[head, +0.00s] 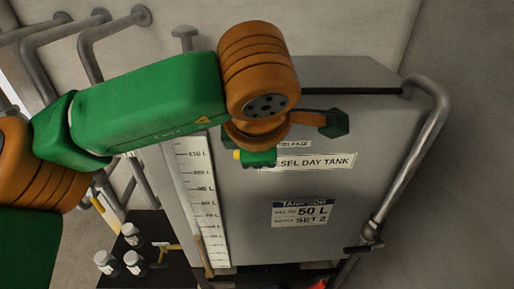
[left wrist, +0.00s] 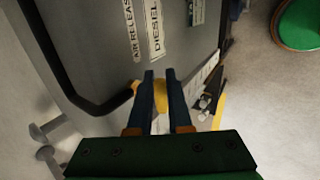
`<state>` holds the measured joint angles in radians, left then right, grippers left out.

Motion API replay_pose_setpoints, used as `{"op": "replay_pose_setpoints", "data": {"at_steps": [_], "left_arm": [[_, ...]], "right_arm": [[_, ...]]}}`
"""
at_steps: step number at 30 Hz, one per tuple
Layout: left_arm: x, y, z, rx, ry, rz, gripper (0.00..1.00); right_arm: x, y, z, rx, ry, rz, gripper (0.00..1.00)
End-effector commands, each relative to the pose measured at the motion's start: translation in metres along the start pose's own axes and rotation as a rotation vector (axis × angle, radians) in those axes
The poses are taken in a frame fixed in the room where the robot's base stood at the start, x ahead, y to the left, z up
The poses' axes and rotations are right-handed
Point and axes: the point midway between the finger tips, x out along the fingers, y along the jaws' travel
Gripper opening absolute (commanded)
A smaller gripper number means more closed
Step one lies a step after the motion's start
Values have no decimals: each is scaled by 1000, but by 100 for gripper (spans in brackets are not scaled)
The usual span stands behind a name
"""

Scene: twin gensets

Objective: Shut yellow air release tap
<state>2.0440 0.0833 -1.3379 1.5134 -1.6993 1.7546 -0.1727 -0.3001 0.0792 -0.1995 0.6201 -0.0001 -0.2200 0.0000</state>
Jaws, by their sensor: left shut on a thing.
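The yellow air release tap (left wrist: 160,96) shows between the two dark fingers of my left gripper (left wrist: 161,74) in the left wrist view. The fingers are shut on it. In the head view, a small yellow bit (head: 237,155) shows beside the green gripper body, in front of the grey day tank (head: 245,215). The gripper body and orange wrist hide most of the tap and the fingertips there. The "AIR RELEASE" label (left wrist: 131,28) is near the tap in the wrist view, partly covered in the head view. My right gripper is in neither view.
A litre scale (head: 200,195) runs down the tank's left side. A grey pipe (head: 428,130) bends along its right edge. Several small bottles (head: 133,235) stand on a dark surface at lower left. Pipes (head: 90,48) rise behind my left arm.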

Motion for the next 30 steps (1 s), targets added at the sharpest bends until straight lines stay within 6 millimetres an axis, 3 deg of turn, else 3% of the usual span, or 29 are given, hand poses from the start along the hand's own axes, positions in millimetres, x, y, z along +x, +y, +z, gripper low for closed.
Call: {"op": "replay_pose_setpoints", "data": {"at_steps": [11,12,15,24,30], "left_arm": [[3,-4,0,8,7,-13,0],[3,-4,0,8,7,-13,23],[3,-4,0,7,6,-11,46],[-1,-2,0,4,4,-4,46],[-38,-2,1,3,3,-2,46]], "right_arm": [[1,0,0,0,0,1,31],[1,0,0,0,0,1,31],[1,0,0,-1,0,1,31],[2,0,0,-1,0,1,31],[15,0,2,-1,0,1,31]]}}
